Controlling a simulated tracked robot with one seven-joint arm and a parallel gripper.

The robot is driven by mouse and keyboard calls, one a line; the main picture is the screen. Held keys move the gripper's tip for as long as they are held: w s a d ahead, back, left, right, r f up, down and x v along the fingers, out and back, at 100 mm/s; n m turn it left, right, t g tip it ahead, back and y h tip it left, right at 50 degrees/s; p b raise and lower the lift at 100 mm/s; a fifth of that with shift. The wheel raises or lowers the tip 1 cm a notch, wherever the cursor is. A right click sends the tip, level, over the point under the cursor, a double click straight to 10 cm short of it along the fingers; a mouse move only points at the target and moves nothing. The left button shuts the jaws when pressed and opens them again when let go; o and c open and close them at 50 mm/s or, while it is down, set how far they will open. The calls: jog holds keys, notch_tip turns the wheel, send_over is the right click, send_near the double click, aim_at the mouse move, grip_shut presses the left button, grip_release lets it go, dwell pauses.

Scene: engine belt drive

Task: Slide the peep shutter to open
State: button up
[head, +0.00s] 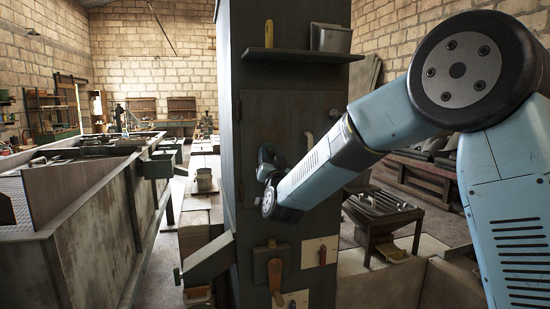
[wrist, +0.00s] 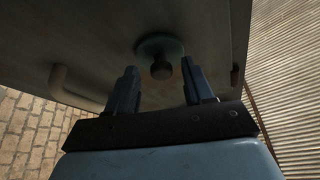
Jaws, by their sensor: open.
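In the wrist view, a round greenish disc (wrist: 155,44) with a dark knob (wrist: 161,70) sits on the grey door panel (wrist: 100,45); it looks like the peep shutter. My gripper (wrist: 159,82) is open, with one finger to each side of the knob in the picture. I cannot tell whether either finger touches the knob or how deep they reach.
A pale curved handle (wrist: 62,82) is left of the disc in the wrist view. In the head view, a shelf (head: 300,56) juts out above the door. Below are a wooden-handled lever (head: 275,272) and a pale plate (head: 319,252). A large metal tank (head: 80,250) stands left.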

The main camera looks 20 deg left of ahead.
jog(key=shift+w+a+r, duration=0.1)
jog(key=shift+w+r, duration=0.05)
jog(key=shift+w, duration=0.15)
grip_shut()
dwell(0.4)
